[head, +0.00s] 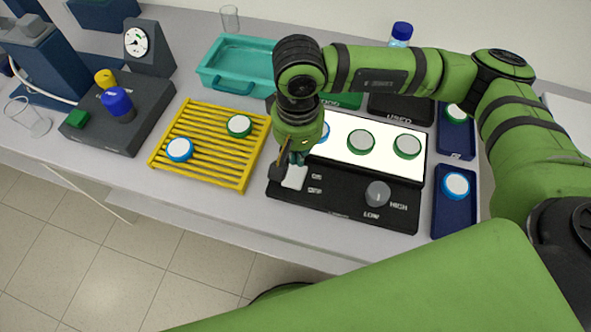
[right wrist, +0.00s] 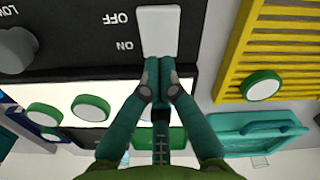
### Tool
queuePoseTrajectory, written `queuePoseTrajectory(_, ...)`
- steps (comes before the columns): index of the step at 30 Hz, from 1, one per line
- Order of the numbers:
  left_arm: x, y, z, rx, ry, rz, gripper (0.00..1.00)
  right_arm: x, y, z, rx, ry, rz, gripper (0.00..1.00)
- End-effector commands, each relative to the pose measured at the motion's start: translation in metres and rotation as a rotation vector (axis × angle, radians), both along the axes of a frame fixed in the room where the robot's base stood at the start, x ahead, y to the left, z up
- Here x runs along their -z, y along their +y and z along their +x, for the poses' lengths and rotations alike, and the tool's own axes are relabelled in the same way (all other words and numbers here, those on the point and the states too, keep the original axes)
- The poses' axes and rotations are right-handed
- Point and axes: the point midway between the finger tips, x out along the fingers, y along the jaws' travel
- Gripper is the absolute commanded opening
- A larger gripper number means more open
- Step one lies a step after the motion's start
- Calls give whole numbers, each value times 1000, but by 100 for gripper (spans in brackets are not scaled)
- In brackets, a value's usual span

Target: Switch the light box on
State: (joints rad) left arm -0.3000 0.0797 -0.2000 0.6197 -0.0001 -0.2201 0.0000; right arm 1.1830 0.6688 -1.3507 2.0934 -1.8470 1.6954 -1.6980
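The light box (head: 340,207) is a black unit with a white panel (head: 380,162) that looks bright and evenly lit. Its white rocker switch (head: 295,177) is at the left of the front, beside the ON and OFF labels; it also shows in the right wrist view (right wrist: 158,28). My right gripper (head: 297,158) is shut and empty, pointing down at the switch. In the right wrist view its fingertips (right wrist: 160,66) are together at the ON end of the switch, touching it or very close. My left gripper is not in view.
White discs with green or blue rims lie on the panel. A grey knob (head: 377,193) stands at the box's right front. A yellow rack (head: 205,145) with two discs is at left, a teal tray (head: 238,65) behind. Blue trays (head: 452,215) stand at right.

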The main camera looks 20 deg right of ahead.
Motion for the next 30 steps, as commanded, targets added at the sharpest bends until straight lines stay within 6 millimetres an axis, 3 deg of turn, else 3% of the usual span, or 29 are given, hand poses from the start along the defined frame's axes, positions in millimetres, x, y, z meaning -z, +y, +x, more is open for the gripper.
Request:
queuePoseTrajectory(15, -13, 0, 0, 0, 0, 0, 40, -42, 0, 0, 0, 0, -1, 0)
queuePoseTrajectory(30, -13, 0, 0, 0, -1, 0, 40, -45, 0, 0, 0, 0, -1, 0)
